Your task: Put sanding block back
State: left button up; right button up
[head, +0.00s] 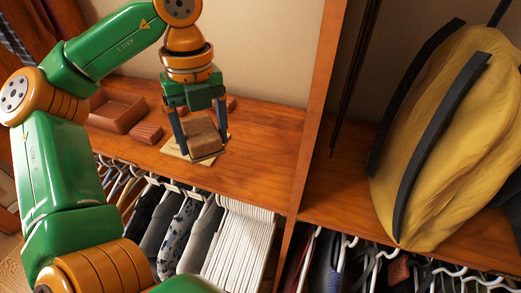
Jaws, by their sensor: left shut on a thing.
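My left gripper (203,137) comes down over the wooden shelf and is shut on a brown block, which I take to be the sanding block (202,138). The block sits between the two dark fingers. Below it lies a thin pale board or sheet (176,146) on the shelf; I cannot tell whether the block touches it. A smaller reddish-brown block (147,133) lies on the shelf to the left. An open brown tray (117,113) stands further left. My right gripper is not in view.
The shelf (262,150) is clear to the right of the gripper, up to an upright wooden divider (312,120). A yellow bag (455,130) with dark straps stands beyond the divider. Hangers with clothes (185,230) hang below the shelf's front edge.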

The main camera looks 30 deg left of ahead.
pick_arm(q)
jog(key=w+d+f+b, duration=0.1)
jog(key=w+d+f, duration=0.15)
jog(key=w, duration=0.25)
send_over(254, 162)
jog(key=f, duration=0.3)
jog(key=f+b, duration=0.1)
jog(key=f, duration=0.1)
jog(key=shift+s+f, duration=0.15)
jog(key=shift+s, duration=0.1)
jog(key=shift+w+f, duration=0.25)
jog(key=shift+f, duration=0.05)
notch_tip(254, 162, down, 4)
jog(key=shift+s+d+r+p, duration=0.15)
jog(key=shift+r+p, duration=0.1)
jog(key=shift+p, duration=0.25)
jog(key=shift+f, duration=0.1)
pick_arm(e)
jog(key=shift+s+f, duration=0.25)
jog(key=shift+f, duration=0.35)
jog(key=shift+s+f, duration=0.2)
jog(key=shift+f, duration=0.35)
pick_arm(q)
jog(key=shift+w+f, duration=0.1)
jog(key=shift+w, duration=0.1)
